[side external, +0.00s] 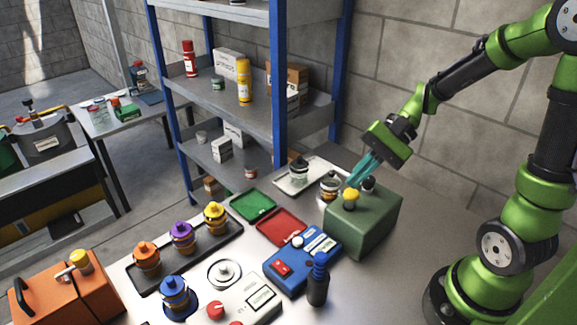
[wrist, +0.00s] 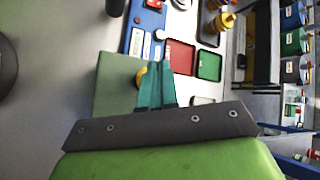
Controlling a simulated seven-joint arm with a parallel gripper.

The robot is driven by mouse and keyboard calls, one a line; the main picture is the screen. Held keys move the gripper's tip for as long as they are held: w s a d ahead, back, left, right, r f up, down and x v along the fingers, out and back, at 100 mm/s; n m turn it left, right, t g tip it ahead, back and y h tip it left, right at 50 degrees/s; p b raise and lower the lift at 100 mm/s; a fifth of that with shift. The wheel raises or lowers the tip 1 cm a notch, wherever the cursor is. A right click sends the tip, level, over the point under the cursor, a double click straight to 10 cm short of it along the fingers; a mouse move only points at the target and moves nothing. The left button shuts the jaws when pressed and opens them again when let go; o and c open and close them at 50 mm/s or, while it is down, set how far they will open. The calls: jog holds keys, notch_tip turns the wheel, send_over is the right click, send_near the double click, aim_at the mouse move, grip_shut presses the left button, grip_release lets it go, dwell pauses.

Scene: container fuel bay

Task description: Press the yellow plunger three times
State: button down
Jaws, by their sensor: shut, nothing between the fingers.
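The yellow plunger (side external: 350,196) stands on top of a green box (side external: 372,230) at the right of the table.
A blue device (side external: 303,262) and a dark bottle (side external: 317,285) stand left of and in front of the box. Red (side external: 281,225) and green (side external: 253,205) trays lie behind the device. A dark tray (side external: 190,262) with several colored containers is farther left. A blue-post shelf stands behind.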

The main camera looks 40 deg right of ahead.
aim_at(351, 193)
jog(key=shift+f, duration=0.1)
jog(key=shift+f, duration=0.35)
jog(key=shift+f, duration=1.35)
dwell(1.1)
jog(key=shift+r, duration=1.8)
jog(key=shift+r, duration=0.1)
jog(key=shift+r, duration=2.4)
jog(key=shift+r, duration=1.9)
